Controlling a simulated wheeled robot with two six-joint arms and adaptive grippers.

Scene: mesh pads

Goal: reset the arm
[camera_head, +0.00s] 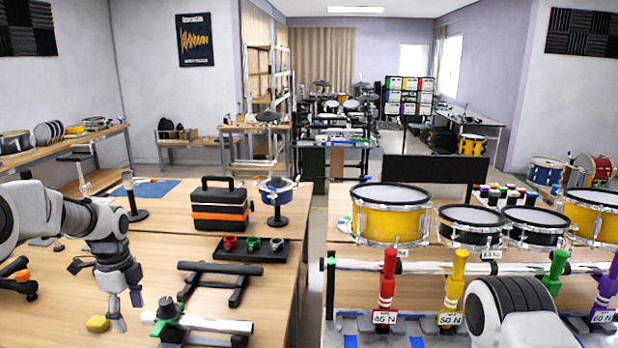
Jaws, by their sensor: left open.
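My left arm (105,235) comes in from the left edge. Its gripper (126,311) points down, open and with nothing visible between its fingers. It hangs over the left wooden table, close beside a small yellow block (98,323). My right arm (520,315) shows only as a white and black link at the bottom right. Its gripper is out of view.
Near the left gripper are a green clamp with a white tube (210,324) and a black stand (236,280). Behind are a black-orange toolbox (219,206) and a tray of cups (244,250). The right table holds a yellow drum (390,222) and coloured handles (388,280).

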